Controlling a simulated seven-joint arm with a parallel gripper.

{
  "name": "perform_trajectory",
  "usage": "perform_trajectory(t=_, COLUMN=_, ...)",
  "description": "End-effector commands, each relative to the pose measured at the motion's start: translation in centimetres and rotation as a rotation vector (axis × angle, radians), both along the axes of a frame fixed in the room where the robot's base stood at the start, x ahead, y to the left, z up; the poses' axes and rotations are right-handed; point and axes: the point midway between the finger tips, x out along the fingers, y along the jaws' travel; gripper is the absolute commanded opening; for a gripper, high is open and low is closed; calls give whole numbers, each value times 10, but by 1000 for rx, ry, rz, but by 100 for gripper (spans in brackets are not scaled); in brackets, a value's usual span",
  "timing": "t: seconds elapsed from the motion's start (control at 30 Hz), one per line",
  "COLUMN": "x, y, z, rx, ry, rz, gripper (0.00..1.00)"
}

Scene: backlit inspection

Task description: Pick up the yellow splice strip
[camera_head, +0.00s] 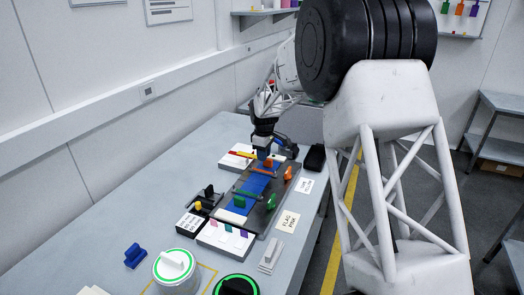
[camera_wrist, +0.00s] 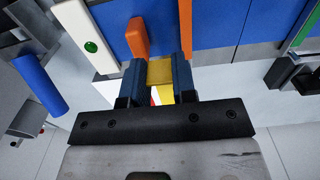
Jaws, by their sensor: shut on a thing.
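The yellow splice strip (camera_wrist: 160,72) shows between the two dark blue fingers of my gripper (camera_wrist: 160,64) in the wrist view. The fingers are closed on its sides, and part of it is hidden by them. In the head view my gripper (camera_head: 264,153) points down at the far end of the work station, beside a white holder (camera_head: 230,162) with red and yellow strips. The held strip cannot be made out clearly there. I cannot tell whether it is clear of the surface below.
A blue backlit panel (camera_head: 243,187) with orange and green clamps lies in a dark frame in front of my gripper. An orange handle (camera_wrist: 137,36) stands close to the fingertips. A black case (camera_head: 314,157) lies at right. The table's left side is bare.

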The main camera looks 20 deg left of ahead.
Motion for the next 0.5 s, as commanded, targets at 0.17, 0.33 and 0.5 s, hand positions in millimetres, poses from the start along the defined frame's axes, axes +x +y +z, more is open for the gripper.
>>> perform_trajectory(t=0.17, x=-13, y=-9, z=1, rx=-1, ry=1, rz=0, gripper=12)
perform_trajectory(t=0.33, x=-20, y=-14, z=3, rx=0, ry=-1, rz=0, gripper=12)
perform_trajectory(t=0.5, x=-23, y=-16, z=3, rx=0, ry=0, rz=0, gripper=12)
